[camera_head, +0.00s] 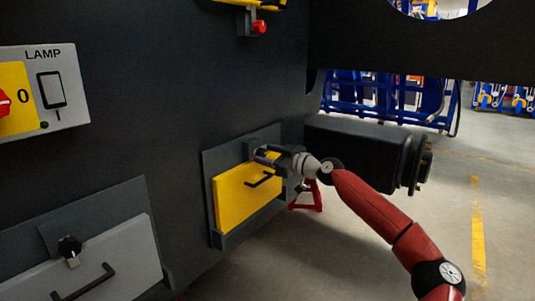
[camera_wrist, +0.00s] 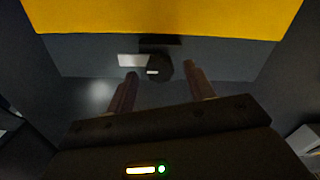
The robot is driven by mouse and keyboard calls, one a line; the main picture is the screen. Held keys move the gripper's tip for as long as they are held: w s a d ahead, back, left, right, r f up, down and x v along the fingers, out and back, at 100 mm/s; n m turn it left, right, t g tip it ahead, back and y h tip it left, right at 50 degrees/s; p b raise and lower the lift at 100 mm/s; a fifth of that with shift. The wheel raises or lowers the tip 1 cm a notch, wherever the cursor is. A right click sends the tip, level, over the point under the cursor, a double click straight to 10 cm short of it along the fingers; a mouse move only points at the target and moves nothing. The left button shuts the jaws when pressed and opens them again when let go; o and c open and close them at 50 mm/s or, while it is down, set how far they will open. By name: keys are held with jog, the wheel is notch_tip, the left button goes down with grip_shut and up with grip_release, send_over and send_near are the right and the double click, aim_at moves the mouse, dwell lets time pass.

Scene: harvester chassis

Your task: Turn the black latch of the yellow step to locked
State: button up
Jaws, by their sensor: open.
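The yellow step (camera_head: 232,204) is a flat yellow panel with a black bar handle (camera_head: 262,179), set in a dark grey frame on the chassis wall. Its yellow face also shows along the top of the wrist view (camera_wrist: 160,18). The black latch (camera_wrist: 158,68) is a round knob with a small light mark, on the grey plate at the yellow panel's edge. In the head view my gripper mostly hides the latch. My gripper (camera_wrist: 158,82) is open, with its two fingers apart on either side of the latch's position. Whether they touch it cannot be told.
A grey step panel (camera_head: 120,258) with its own black knob (camera_head: 69,247) and handle is at lower left. A LAMP switch plate (camera_head: 40,90) is at upper left. A black cylinder-like housing (camera_head: 360,155) juts out right of the yellow step. Open floor lies further right.

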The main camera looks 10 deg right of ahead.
jog(key=shift+w+a, duration=0.15)
jog(key=shift+a, duration=0.05)
jog(key=c, duration=1)
jog(key=shift+o, duration=0.2)
